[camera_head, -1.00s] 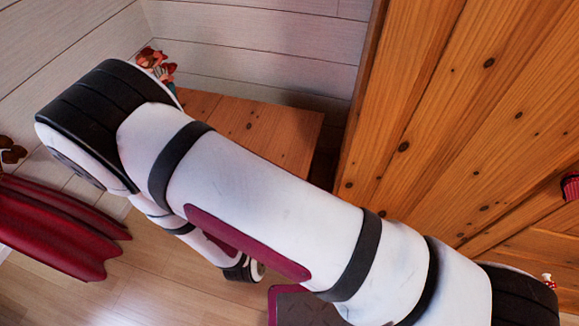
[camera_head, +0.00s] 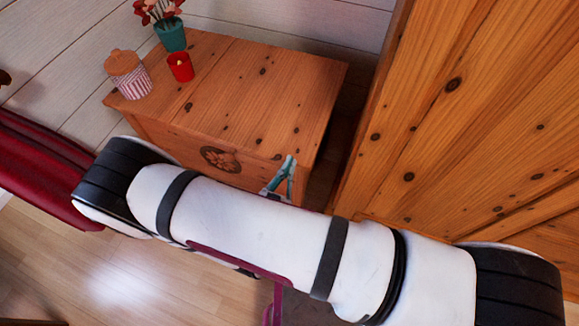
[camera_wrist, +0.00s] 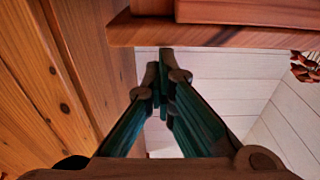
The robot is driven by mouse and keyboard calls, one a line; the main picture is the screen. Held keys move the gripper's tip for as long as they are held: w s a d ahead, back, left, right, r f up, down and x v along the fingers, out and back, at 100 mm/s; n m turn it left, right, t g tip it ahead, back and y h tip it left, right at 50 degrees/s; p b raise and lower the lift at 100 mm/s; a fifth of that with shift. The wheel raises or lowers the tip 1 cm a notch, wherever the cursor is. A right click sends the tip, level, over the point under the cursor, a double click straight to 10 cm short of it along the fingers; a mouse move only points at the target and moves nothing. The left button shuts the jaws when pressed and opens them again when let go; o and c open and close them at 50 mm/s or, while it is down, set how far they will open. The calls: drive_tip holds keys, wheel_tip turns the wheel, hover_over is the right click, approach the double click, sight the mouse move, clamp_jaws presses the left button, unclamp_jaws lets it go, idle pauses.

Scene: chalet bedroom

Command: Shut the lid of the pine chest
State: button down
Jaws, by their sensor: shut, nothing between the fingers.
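The pine chest (camera_head: 215,135) stands against the white plank wall in the head view, with a round dark ornament on its front. Its top, the lid (camera_head: 255,85), looks flat and level; I cannot tell whether a gap remains under it. My gripper (camera_head: 288,163), with teal fingers, is at the chest's front right corner, partly hidden behind my arm. In the wrist view my gripper (camera_wrist: 163,75) has its fingertips together and empty, close to a wooden edge (camera_wrist: 220,37); contact is unclear.
A teal flower pot (camera_head: 171,36), a red candle (camera_head: 180,68) and a striped jar (camera_head: 130,78) stand on the chest's left part. Tall pine boards (camera_head: 450,110) rise close on the right. A dark red piece (camera_head: 40,175) is at left. Floor (camera_head: 120,275) shows in front.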

drive_tip(key=shift+d+f+g, duration=0.1)
drive_tip(key=shift+f+g, duration=0.2)
drive_tip(key=shift+f, duration=1.1)
drive_tip(key=shift+s, duration=0.1)
drive_tip(key=s+a+r+t, duration=0.1)
drive_tip(key=s+a, duration=0.2)
drive_tip(key=s, duration=0.8)
drive_tip(key=shift+s+a, duration=0.15)
drive_tip(key=shift+a, duration=0.25)
drive_tip(key=shift+r, duration=0.1)
